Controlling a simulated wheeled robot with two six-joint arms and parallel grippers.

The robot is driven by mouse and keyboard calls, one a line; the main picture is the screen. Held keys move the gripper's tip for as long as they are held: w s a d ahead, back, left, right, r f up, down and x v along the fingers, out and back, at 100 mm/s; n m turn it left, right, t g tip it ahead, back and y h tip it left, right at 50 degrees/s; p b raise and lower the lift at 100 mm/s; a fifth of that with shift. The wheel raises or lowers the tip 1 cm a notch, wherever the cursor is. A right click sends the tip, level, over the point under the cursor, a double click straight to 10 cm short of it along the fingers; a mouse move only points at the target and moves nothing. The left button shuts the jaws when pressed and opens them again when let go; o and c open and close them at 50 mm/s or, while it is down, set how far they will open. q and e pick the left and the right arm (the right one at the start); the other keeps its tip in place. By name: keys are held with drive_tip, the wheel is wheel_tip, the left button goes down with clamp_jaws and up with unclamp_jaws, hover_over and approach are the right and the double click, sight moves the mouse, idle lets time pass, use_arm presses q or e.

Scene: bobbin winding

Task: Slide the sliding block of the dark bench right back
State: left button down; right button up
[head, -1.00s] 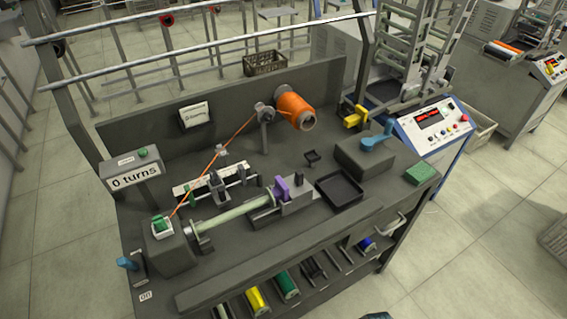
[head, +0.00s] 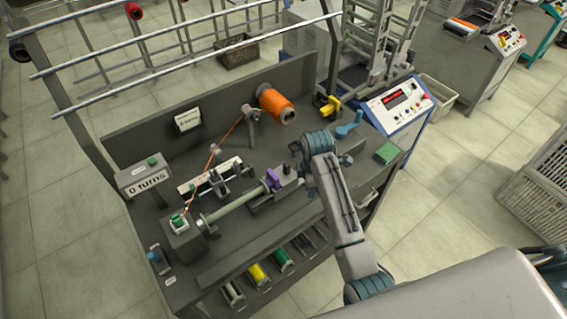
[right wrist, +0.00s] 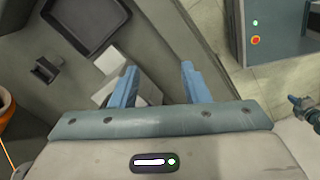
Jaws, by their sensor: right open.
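The dark bench (head: 225,262) fills the middle of the head view. Its grey sliding block (head: 289,180), with a purple lever (head: 272,180), sits at the right end of the pale green rod (head: 236,205). My right arm reaches over the bench's right part, beside the block; its gripper is hard to make out there. In the right wrist view, my right gripper (right wrist: 158,86) is open, its two blue fingers apart with nothing held. A pale grey shape below the fingers cannot be identified. The sliding block is not clearly seen in that view. My left gripper is not in view.
A black tray (right wrist: 111,36) lies near the gripper in the right wrist view. A blue handle (head: 349,124) and a green block (head: 387,153) are at the bench's right end.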

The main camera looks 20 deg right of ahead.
sight(287, 164)
drive_tip(key=w+a+r+n, duration=0.1)
drive_tip(key=w+r+n, duration=0.1)
drive_tip(key=w+r, duration=0.1)
drive_tip(key=w+a+r+n, duration=0.2)
drive_tip(key=w, duration=0.1)
drive_tip(key=w+a+r+n+g, duration=0.1)
drive_tip(key=w+r+n, duration=0.1)
drive_tip(key=w+r, duration=0.1)
drive_tip(key=shift+w+a+r+n, duration=0.3)
drive_tip(key=shift+w+n, duration=0.1)
drive_tip(key=shift+w, duration=0.2)
wheel_tip(287, 164, down, 10)
drive_tip(key=p, duration=0.3)
drive_tip(key=shift+d+r+p, duration=0.1)
drive_tip(key=shift+r+p, duration=0.15)
drive_tip(key=shift+p, duration=0.1)
drive_tip(key=shift+f, duration=0.6)
clamp_jaws()
